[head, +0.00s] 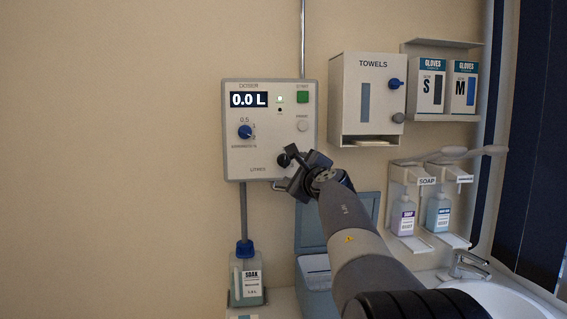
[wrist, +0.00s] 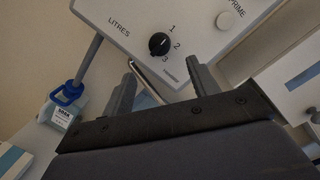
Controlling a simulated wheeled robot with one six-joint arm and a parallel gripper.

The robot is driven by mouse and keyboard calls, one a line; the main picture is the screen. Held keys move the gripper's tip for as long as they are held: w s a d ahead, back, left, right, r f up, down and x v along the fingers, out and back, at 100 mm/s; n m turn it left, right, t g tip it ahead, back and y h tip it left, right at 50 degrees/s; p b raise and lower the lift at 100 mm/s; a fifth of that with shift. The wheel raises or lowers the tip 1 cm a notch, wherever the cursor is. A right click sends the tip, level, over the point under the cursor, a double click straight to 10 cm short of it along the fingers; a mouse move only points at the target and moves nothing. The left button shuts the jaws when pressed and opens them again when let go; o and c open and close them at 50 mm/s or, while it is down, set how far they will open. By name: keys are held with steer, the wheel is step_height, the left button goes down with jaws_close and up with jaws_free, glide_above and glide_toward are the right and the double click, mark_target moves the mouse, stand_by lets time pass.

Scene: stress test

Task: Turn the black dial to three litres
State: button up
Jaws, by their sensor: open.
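The black dial (wrist: 159,44) is on the lower part of a white dosing unit (head: 232,100), between the word LITRES and the numbers 1, 2 and 3. Its pointer is too small to read surely. My gripper (wrist: 165,78) is open and empty, its fingers apart below the dial in the wrist view, not touching it there. In the head view my gripper (head: 290,160) is in front of the unit's lower right, where dark dial and dark finger cannot be told apart. The display (head: 248,99) reads 0.0 L.
A blue dial (head: 245,131), a green button (head: 303,97) and a PRIME button (head: 302,126) are on the same panel. A metal spout (wrist: 145,82) lies under the unit. A towel box (head: 365,110) hangs at right; a bottle (head: 247,280) stands below.

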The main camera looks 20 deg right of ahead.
mark_target(286, 162)
steer(key=w+p, duration=0.1)
steer(key=w, duration=0.2)
steer(key=w+d+p, duration=0.1)
steer(key=w, duration=0.2)
steer(key=w+p, duration=0.1)
steer(key=w, duration=0.2)
steer(key=shift+w+d, duration=0.2)
steer(key=shift+w, duration=0.05)
steer(key=shift+c, duration=0.4)
steer(key=c, duration=0.9)
